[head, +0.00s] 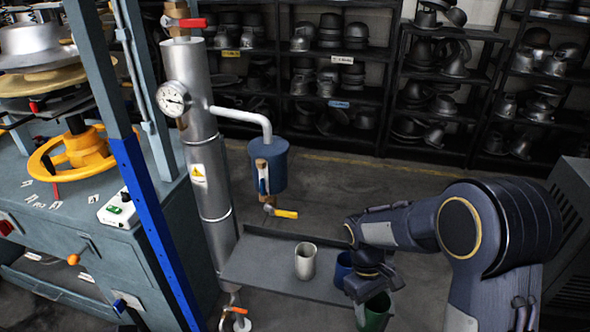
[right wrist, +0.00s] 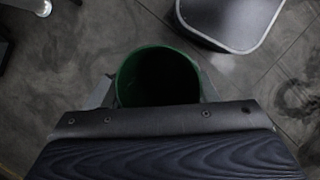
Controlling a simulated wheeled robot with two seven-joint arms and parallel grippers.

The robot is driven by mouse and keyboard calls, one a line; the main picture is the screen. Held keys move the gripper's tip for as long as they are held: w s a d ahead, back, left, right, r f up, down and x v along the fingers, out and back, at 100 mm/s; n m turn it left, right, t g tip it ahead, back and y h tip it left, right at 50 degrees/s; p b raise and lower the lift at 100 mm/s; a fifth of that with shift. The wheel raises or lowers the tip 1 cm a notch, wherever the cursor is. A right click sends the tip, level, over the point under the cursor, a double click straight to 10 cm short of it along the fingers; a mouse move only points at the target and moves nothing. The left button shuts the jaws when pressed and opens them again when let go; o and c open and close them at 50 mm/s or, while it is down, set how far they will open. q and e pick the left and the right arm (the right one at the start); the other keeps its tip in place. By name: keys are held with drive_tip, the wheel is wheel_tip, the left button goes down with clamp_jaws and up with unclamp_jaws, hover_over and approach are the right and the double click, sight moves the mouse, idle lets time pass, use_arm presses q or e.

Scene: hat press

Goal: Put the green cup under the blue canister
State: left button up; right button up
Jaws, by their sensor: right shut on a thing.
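The green cup (head: 376,314) is at the lower middle of the head view, in front of the shelf's near right end. My right gripper (head: 369,290) is shut on it. In the right wrist view the dark open mouth of the green cup (right wrist: 158,72) lies between the two fingers of my right gripper (right wrist: 155,92). The blue canister (head: 272,170) hangs from a bent white pipe on the steel column, to the left of and above the cup. A tap with a yellow handle (head: 285,213) sits below the canister. My left gripper is out of view.
A grey shelf (head: 255,262) extends below the canister. A cream cup (head: 305,262) stands on it, and a blue cup (head: 343,268) is to its right, partly hidden by my arm. The steel column (head: 205,150) and blue post (head: 150,225) stand at left. Hat-block racks line the back.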

drive_tip(key=w+d+f+m, duration=0.1)
drive_tip(key=m, duration=0.1)
drive_tip(key=w+f+m+y, duration=0.1)
drive_tip(key=w+m, duration=0.1)
drive_tip(key=w+d+f+m+y, duration=0.1)
drive_tip(key=m, duration=0.1)
drive_tip(key=shift+w+d+g, duration=0.35)
drive_tip(key=shift+g, duration=0.05)
drive_tip(key=shift+r, duration=0.1)
